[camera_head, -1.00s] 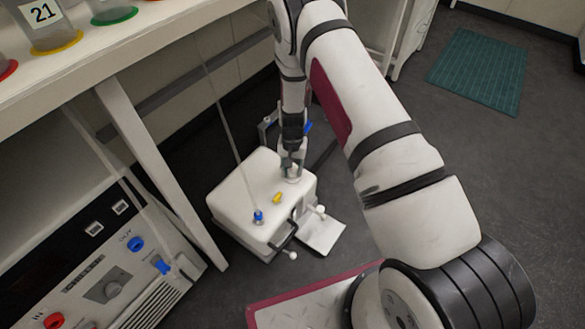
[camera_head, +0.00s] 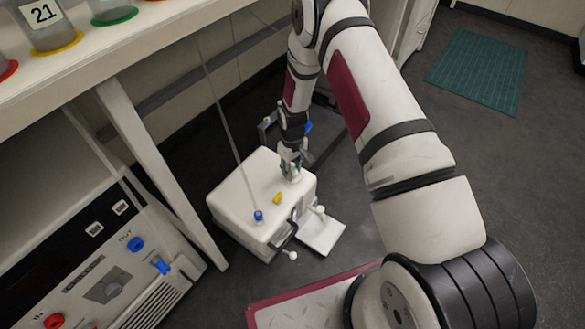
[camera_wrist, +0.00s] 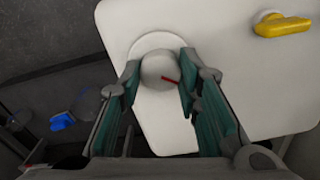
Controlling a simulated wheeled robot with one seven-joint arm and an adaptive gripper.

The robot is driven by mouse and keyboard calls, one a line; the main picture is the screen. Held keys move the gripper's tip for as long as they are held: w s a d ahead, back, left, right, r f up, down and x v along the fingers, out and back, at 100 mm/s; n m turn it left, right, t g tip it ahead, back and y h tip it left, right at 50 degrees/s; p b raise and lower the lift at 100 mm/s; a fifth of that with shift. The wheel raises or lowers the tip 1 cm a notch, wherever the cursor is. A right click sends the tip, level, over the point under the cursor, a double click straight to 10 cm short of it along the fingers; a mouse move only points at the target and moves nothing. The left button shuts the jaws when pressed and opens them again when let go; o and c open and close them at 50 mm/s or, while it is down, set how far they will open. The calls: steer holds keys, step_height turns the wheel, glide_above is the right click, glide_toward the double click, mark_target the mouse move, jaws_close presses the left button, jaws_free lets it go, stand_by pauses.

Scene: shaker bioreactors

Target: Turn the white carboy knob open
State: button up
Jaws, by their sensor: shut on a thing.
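The white carboy (camera_head: 238,194) stands on the floor. Its white round knob (camera_wrist: 159,70) sits on a round collar on the carboy top and has a red mark on its right side in the wrist view. My gripper (camera_wrist: 158,82) is shut on the knob, with one teal-padded finger on each side of it. In the head view my gripper (camera_head: 291,172) comes down on the carboy's back right corner and mostly hides the knob.
A yellow valve (camera_head: 277,198) and a blue fitting (camera_head: 259,216) with a thin tube are on the carboy top. A bench leg (camera_head: 165,180) and a control panel unit (camera_head: 110,270) stand to the left. Open dark floor lies at right, with a green mat (camera_head: 480,70).

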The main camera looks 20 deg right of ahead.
steer(key=n, duration=0.3)
steer(key=shift+n, duration=0.4)
steer(key=shift+n+p, duration=0.3)
steer(key=shift+n, duration=1.4)
steer(key=o, duration=1.1)
steer(key=shift+o, duration=0.2)
steer(key=shift+r, duration=0.15)
step_height(320, 180, up, 12)
